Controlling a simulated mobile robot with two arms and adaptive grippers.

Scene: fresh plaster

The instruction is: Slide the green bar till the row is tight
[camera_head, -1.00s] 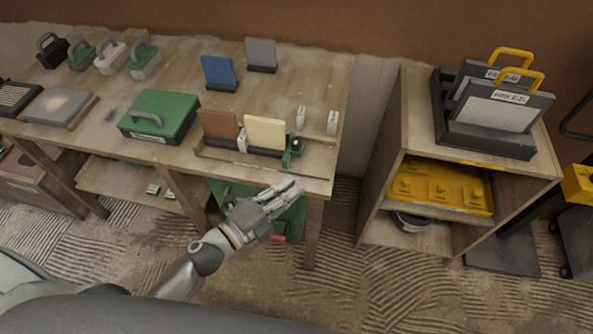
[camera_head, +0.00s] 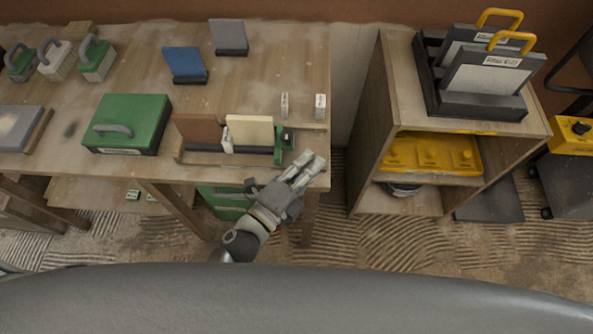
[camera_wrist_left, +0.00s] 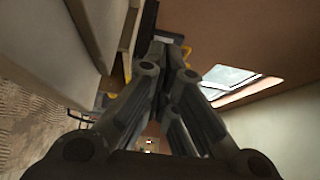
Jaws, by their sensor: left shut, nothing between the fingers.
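The green bar (camera_head: 279,147) stands at the right end of a row in a shallow wooden tray (camera_head: 205,158) at the table's front edge. The row holds a brown panel (camera_head: 199,131) and a cream panel (camera_head: 252,132), with a small white block (camera_head: 227,141) between them. The cream panel is close to the green bar; I cannot tell whether they touch. My left gripper (camera_head: 309,168) is shut and empty, just in front of and to the right of the bar, by the table edge. It also shows shut in the left wrist view (camera_wrist_left: 163,60). My right gripper is not visible.
A green case (camera_head: 128,122) lies left of the row. Blue (camera_head: 185,65) and grey (camera_head: 229,37) panels stand behind. Two small white blocks (camera_head: 284,104) (camera_head: 320,106) stand at the right. A wooden shelf unit (camera_head: 400,90) stands right, across a gap.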

